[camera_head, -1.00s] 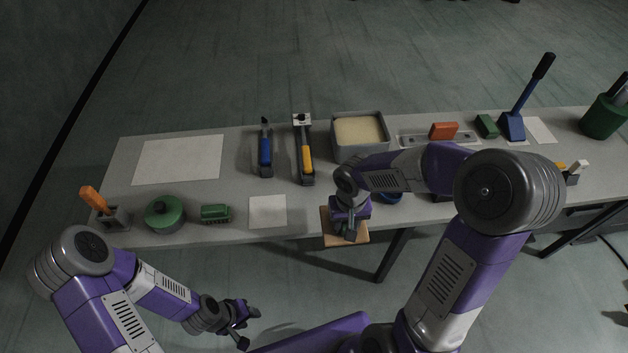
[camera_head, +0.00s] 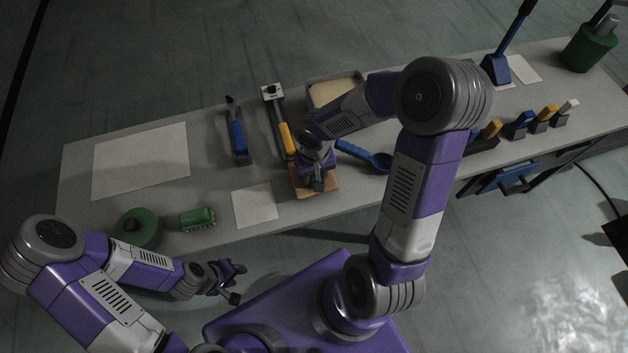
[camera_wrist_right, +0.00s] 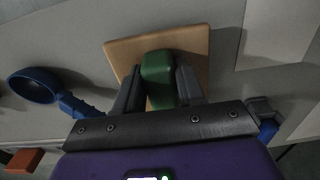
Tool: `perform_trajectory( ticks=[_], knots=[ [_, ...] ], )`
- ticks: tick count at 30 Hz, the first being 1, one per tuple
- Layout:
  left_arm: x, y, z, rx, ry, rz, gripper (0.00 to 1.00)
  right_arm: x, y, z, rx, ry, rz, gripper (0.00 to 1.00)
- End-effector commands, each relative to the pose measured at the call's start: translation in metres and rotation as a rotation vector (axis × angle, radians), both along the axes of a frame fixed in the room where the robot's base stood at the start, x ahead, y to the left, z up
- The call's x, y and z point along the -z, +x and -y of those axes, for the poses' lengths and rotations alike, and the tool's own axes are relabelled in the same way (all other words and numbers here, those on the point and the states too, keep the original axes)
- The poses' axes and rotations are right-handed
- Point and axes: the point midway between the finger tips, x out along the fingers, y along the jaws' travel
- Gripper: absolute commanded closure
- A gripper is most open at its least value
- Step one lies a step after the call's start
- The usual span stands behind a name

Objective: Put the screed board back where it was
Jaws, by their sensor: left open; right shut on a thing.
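The screed board is a light wooden plate (camera_head: 299,187) with a green grip block (camera_wrist_right: 157,75) on it. My right gripper (camera_head: 318,185) is shut on the green block, with a finger on each side in the wrist view (camera_wrist_right: 158,88). In the head view the board shows under the gripper, over the front part of the table, right of a small white sheet (camera_head: 255,205). I cannot tell whether it touches the tabletop; a dark shadow lies beside it in the wrist view. My left gripper (camera_head: 237,283) is open and empty, in front of the table.
A blue scoop (camera_head: 379,161) lies right of the board. A yellow-and-black tool (camera_head: 287,140) and a sand tray (camera_head: 336,92) are behind it. A green round pot (camera_head: 138,228) and green block (camera_head: 197,219) stand at front left. A large white sheet (camera_head: 140,160) lies clear.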

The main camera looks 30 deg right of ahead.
Motion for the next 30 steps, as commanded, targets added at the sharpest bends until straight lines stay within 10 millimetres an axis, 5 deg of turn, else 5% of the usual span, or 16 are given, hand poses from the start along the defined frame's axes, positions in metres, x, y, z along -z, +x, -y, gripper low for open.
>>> perform_trajectory(
  ticks=[6,18,19,23,30],
  knots=[
    [0.014,0.0,0.0,0.0,0.0,0.0,0.57,0.032,-0.001,0.0,0.0,0.0,-0.002,0.86],
    [0.018,0.0,0.0,0.0,0.0,0.001,0.57,0.036,0.0,0.0,0.0,0.0,0.0,0.86],
    [0.017,0.0,0.0,0.0,0.0,0.001,0.57,0.035,0.0,0.0,0.0,0.0,-0.001,0.58],
    [0.016,0.0,0.0,0.0,0.0,0.001,0.57,0.034,0.0,0.0,0.0,0.0,-0.001,0.38],
    [0.016,0.0,0.0,0.0,0.0,0.001,0.57,0.034,0.0,0.0,0.001,0.0,-0.001,0.36]
  ],
)
